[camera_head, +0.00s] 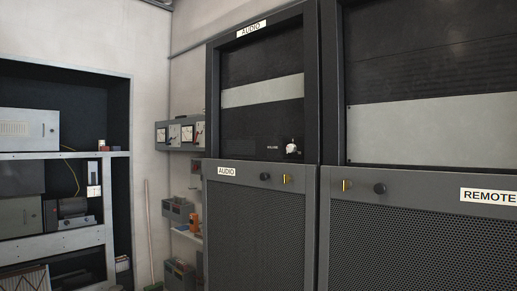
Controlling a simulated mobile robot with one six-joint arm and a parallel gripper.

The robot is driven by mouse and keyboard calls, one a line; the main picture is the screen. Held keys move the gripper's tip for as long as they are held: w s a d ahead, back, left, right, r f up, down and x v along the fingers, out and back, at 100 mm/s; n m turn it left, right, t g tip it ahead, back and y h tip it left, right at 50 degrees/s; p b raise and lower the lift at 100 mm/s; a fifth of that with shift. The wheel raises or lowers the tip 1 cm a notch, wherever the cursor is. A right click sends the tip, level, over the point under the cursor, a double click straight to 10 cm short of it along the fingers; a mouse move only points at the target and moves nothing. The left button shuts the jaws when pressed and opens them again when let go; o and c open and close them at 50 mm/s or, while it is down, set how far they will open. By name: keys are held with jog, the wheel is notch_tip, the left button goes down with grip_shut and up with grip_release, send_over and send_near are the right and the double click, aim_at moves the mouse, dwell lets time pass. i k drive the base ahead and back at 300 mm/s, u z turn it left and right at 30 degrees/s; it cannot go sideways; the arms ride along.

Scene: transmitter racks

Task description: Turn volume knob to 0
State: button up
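The volume knob (292,147) is a small pale knob on the dark upper panel of the audio rack (313,90), near the panel's lower right. My gripper is not in this view.
The remote rack (420,180) stands right beside the audio rack. Lower doors carry knobs and yellow latches (287,180). An open shelf unit (65,160) stands at the left. Meters (180,134) and boxes (178,209) line the wall between.

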aim_at(292, 148)
jog(key=u, duration=2.55)
jog(key=k, duration=0.8)
jog(key=z, duration=1.8)
jog(key=i, duration=1)
jog(key=u, duration=0.05)
